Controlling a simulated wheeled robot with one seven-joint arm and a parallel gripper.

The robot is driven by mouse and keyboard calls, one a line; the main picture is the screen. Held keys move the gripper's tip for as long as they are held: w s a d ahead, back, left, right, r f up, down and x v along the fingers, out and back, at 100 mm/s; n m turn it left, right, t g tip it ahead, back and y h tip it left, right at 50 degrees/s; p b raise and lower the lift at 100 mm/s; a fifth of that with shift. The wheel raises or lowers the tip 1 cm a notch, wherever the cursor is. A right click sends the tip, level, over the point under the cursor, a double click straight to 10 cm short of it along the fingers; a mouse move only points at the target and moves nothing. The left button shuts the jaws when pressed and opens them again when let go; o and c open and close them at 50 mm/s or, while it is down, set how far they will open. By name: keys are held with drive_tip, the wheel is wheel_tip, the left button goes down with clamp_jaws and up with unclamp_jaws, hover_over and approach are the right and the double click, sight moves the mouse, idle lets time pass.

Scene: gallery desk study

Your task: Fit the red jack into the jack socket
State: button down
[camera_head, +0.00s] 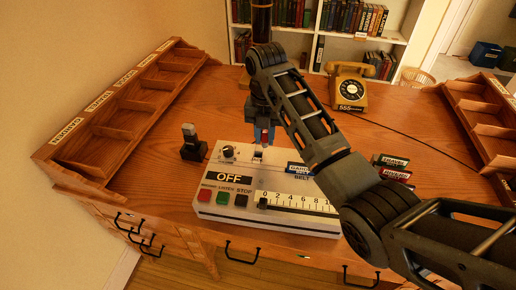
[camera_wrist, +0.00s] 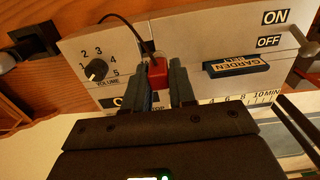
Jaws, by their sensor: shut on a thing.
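My gripper (camera_head: 264,140) points down over the back half of the white console (camera_head: 310,215). It is shut on the red jack (camera_wrist: 157,73), which sits between the two fingers in the wrist view. A thin dark cable (camera_wrist: 125,22) loops from near the jack's top to the left. In the head view the jack (camera_head: 265,137) shows as a small red patch between the fingers, at the console's top panel.
The console carries a volume knob (camera_wrist: 96,69), an OFF sign (camera_head: 230,177), coloured buttons, a numbered slider and a blue GARDEN cassette (camera_wrist: 236,66). A black stand (camera_head: 193,148) is left of it. A yellow telephone (camera_head: 348,88) and labelled cassettes (camera_head: 393,174) stand to the right.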

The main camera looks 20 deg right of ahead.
sight(258, 148)
drive_tip(key=shift+w+a+f, duration=0.45)
drive_tip(key=shift+a, duration=0.3)
drive_tip(key=shift+f, duration=0.25)
drive_tip(key=shift+a+f+p, duration=0.1)
drive_tip(key=shift+f+p, duration=0.35)
drive_tip(key=shift+f, duration=1.4)
drive_tip(key=shift+f, duration=0.1)
drive_tip(key=c, duration=0.9)
unclamp_jaws()
drive_tip(key=shift+c, duration=0.2)
wheel_tip(258, 148, up, 12)
